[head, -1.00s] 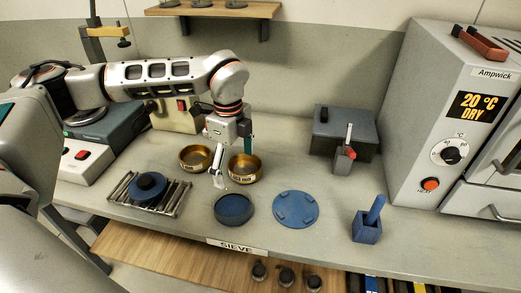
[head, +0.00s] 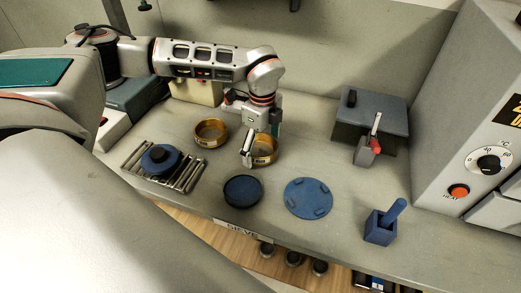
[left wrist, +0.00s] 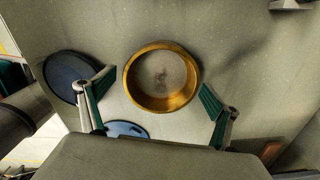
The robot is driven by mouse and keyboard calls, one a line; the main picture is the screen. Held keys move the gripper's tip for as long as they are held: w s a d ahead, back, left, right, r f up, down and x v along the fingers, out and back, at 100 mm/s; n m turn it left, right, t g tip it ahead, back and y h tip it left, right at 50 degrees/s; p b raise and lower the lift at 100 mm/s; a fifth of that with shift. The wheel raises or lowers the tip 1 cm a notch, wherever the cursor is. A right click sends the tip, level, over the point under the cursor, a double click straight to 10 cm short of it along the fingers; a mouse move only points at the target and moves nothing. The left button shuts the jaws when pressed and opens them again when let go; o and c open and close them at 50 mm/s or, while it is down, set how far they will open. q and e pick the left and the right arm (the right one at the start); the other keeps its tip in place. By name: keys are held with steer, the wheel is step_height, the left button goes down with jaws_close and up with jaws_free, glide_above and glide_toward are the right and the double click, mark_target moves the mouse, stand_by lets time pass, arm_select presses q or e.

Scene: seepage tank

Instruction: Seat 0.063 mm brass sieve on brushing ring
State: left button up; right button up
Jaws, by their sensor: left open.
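Two brass sieves stand on the bench in the head view, a left one (head: 210,133) and a right one (head: 266,152); their mesh sizes are not readable. My left gripper (head: 260,148) is open and empty over the right sieve and partly hides it. In the left wrist view a brass sieve (left wrist: 161,101) lies centred between the spread fingers of the gripper (left wrist: 155,94), with clear gaps on both sides. A flat blue disc with several raised tabs (head: 308,197), apparently the brushing ring, lies in front, bare. My right gripper is not in view.
A dark blue round pan (head: 243,190) sits left of the blue disc. A rod rack with a blue round piece (head: 160,158) stands further left. A blue holder (head: 381,228), a grey box with a red-tipped lever (head: 370,122) and an oven (head: 480,140) stand right.

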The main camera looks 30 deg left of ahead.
arm_select(q)
steer(key=shift+f, duration=0.25)
steer(key=c, duration=1.3)
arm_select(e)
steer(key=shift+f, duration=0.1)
arm_select(q)
steer(key=shift+r, duration=0.1)
